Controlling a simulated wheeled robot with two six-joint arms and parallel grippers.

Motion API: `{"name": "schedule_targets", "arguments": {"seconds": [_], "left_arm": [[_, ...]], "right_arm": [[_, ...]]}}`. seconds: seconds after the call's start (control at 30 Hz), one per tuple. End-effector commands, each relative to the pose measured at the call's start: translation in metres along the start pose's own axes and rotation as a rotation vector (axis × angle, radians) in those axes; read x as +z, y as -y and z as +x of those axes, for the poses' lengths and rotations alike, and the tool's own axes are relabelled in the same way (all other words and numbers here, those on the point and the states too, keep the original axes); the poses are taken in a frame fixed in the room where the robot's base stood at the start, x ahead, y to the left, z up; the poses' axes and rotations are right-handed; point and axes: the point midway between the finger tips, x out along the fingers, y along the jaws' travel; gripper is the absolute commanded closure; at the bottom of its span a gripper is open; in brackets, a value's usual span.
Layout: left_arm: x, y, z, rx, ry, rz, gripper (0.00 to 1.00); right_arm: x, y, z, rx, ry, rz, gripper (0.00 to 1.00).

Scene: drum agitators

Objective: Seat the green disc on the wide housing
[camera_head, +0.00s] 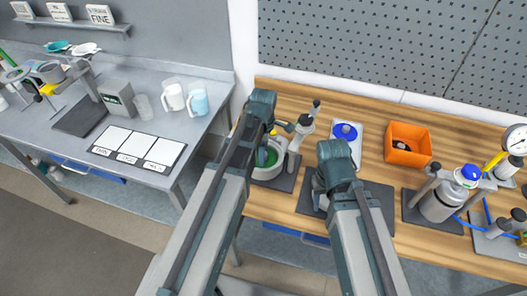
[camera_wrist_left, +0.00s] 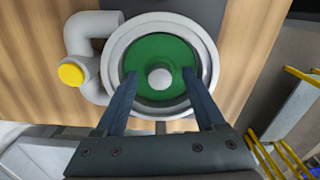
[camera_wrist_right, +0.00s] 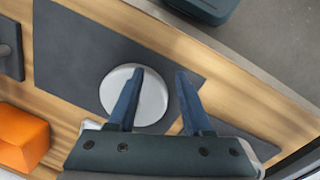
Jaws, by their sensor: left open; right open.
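The green disc (camera_wrist_left: 165,53) has a pale round knob at its centre. It lies inside the round rim of the wide grey housing (camera_wrist_left: 206,38), with a dark gap showing around its lower side. I cannot tell how deep it sits. In the head view the green disc (camera_head: 266,157) and the wide housing (camera_head: 268,174) are partly hidden by my left arm. My left gripper (camera_wrist_left: 160,78) is open over the housing, with one finger at each side of the disc; contact is unclear. My right gripper (camera_wrist_right: 160,74) is open and empty above a pale round part.
The pale round part (camera_wrist_right: 148,104) lies on a dark mat (camera_wrist_right: 70,60). An elbow pipe with a yellow cap (camera_wrist_left: 71,74) is beside the housing. An orange bin (camera_head: 407,145), a blue-topped cylinder (camera_head: 440,203) and a gauge (camera_head: 516,140) stand to the right.

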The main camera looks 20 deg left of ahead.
Motion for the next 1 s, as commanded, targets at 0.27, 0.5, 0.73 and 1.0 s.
{"name": "schedule_targets", "arguments": {"seconds": [0.27,0.5,0.73,1.0], "left_arm": [[0.000,0.000,-0.005,0.000,0.000,0.000,0.29],[0.000,0.000,-0.028,0.000,0.000,0.000,0.29],[0.000,0.000,-0.062,0.000,0.000,0.000,0.29],[0.000,0.000,-0.102,0.000,0.000,0.000,0.29]], "right_arm": [[0.000,-0.001,-0.005,0.000,0.000,0.000,0.50],[0.002,-0.003,-0.028,0.000,0.000,0.000,0.50],[0.004,-0.006,-0.061,0.000,0.000,-0.002,0.50],[0.006,-0.009,-0.102,-0.002,0.000,0.007,0.50]]}}
